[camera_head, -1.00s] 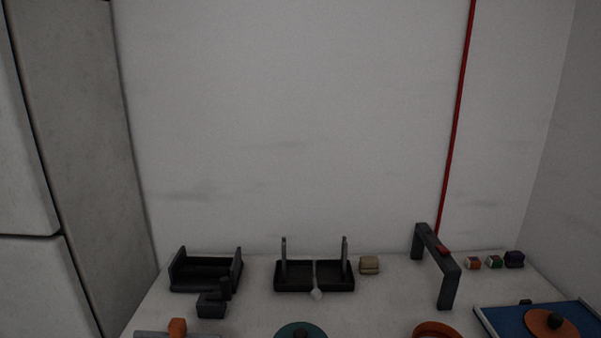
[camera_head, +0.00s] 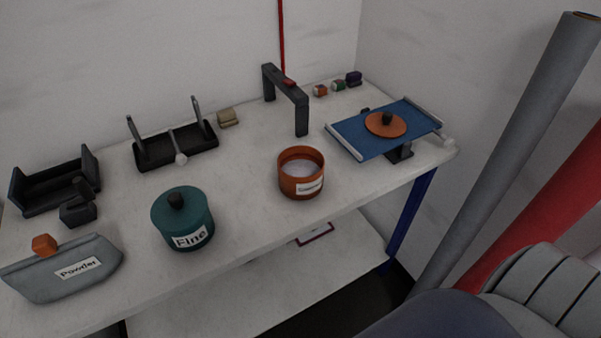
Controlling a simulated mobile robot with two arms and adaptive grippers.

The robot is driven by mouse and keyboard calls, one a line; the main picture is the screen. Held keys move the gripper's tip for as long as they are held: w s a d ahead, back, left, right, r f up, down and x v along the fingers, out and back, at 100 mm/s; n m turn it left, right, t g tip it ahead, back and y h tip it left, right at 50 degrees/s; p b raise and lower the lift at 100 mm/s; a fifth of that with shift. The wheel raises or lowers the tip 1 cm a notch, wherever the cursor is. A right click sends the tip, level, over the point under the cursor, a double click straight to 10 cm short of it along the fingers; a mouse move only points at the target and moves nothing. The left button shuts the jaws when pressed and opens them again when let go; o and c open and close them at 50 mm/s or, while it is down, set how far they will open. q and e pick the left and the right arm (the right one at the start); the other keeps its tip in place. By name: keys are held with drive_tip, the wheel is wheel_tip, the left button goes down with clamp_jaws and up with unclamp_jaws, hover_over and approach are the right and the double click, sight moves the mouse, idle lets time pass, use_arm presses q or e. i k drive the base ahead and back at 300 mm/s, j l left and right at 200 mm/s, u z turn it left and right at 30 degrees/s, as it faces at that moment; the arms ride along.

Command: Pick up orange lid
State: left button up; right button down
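The orange lid (camera_head: 386,125) is a flat disc with a dark knob. It lies on a blue tray-like platform (camera_head: 352,141) with white end rails, at the right end of the table. An open orange pot (camera_head: 301,184) with a white label and pale contents stands to its left, nearer the front edge. No gripper shows in the head view, so I cannot see whether either is open or shut.
A teal lidded pot (camera_head: 183,221) labelled "Fine" and a grey "Powder" container (camera_head: 65,272) stand front left on the white table (camera_head: 245,207). Black racks (camera_head: 174,147) stand behind. A dark arch (camera_head: 285,95) stands at the back.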

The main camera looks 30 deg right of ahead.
sight(386, 125)
drive_tip(key=z, duration=1.55)
